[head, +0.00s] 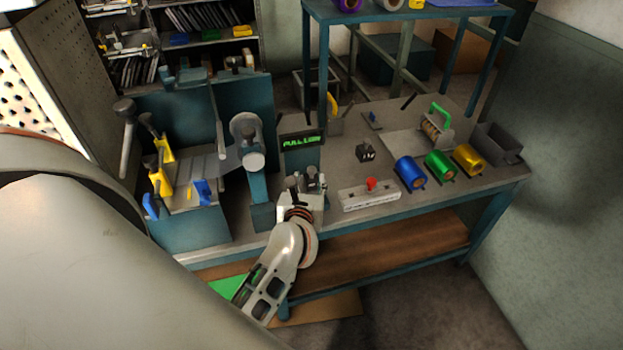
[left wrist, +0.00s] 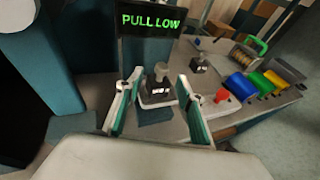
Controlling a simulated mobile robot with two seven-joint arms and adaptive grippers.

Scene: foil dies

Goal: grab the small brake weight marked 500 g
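A small dark weight with a grey knob (left wrist: 161,72) stands upright near the left end of a white block, with a pale mark on its front too small to read surely. A second dark weight (head: 366,152) stands farther back on the bench and also shows in the left wrist view (left wrist: 200,63); its mark is unreadable too. My left gripper (head: 308,182) is at the bench's front edge. In the left wrist view its two fingers (left wrist: 157,88) are spread, with the first weight seen in the gap beyond them; contact is not visible. My right gripper is not in view.
The white block (head: 352,200) carries a red knob (head: 371,184). A display reading PULL LOW (head: 301,141) stands just behind my gripper. Blue, green and gold foil rolls (head: 439,166) lie at the right. A press with levers (head: 250,160) stands left. Bare bench lies around the second weight.

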